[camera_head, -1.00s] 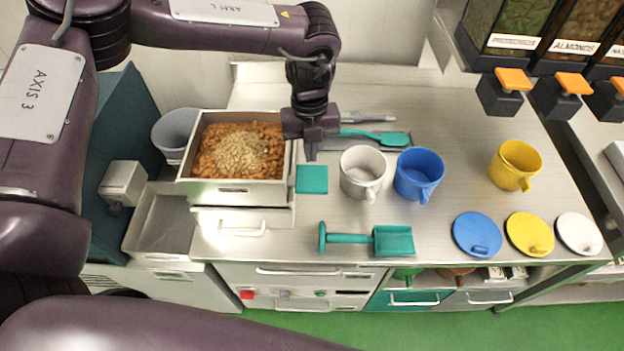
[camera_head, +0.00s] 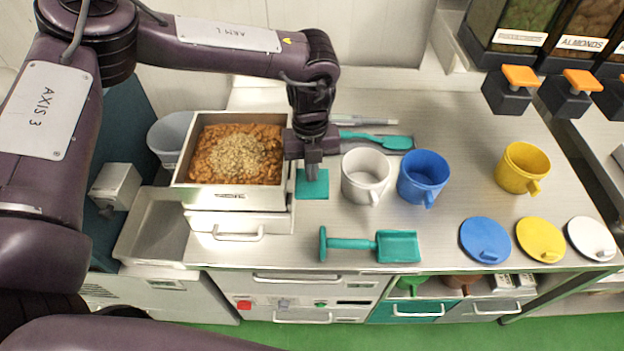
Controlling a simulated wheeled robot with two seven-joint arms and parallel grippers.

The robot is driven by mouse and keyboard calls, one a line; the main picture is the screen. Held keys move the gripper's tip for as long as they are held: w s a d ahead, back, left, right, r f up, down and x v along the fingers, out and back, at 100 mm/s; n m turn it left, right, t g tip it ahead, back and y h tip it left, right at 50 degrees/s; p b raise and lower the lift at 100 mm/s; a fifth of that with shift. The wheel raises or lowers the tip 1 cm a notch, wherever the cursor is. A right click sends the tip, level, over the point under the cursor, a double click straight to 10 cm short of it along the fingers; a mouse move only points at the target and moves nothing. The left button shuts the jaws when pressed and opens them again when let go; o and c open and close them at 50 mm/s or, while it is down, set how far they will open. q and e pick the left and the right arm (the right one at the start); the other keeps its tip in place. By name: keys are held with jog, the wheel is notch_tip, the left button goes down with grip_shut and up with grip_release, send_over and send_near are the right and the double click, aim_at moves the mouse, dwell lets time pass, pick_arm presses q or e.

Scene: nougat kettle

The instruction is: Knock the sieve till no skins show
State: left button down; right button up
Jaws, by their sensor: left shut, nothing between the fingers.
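The sieve (camera_head: 230,197) is a square metal box on the left of the steel counter. It is full of reddish-brown nuts (camera_head: 205,160), with a heap of pale tan flakes, which look like skins (camera_head: 245,158), on top in the middle. My left gripper (camera_head: 312,172) points down just right of the sieve's right wall, shut and empty. Its tip is over a teal square pad (camera_head: 312,186); I cannot tell whether it touches the pad or the wall. My right gripper is out of view.
A white mug (camera_head: 362,180), a blue mug (camera_head: 421,178) and a yellow mug (camera_head: 520,168) stand to the right. A teal scoop (camera_head: 398,246) lies in front, a teal spatula (camera_head: 390,142) behind. Blue (camera_head: 484,240), yellow (camera_head: 540,238) and white (camera_head: 590,238) lids lie at the front right. A grey tray (camera_head: 150,228) is at left.

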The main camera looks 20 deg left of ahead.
pick_arm(q)
jog(key=shift+s+f, duration=0.1)
jog(key=shift+f, duration=0.2)
jog(key=shift+w+a+r+p, duration=0.2)
jog(key=shift+w+a+r, duration=0.05)
jog(key=shift+w, duration=0.3)
jog(key=shift+w+a+r+p, duration=0.15)
jog(key=shift+w+a+r, duration=0.1)
jog(key=shift+w, duration=0.25)
jog(key=shift+w+a, duration=0.15)
jog(key=shift+w, duration=0.15)
jog(key=shift+w+a, duration=0.1)
jog(key=shift+w, duration=0.05)
notch_tip(320, 180, up, 8)
jog(key=b, duration=0.2)
jog(key=shift+w+f+b, duration=0.15)
jog(key=shift+w+b, duration=0.15)
jog(key=shift+w, duration=0.05)
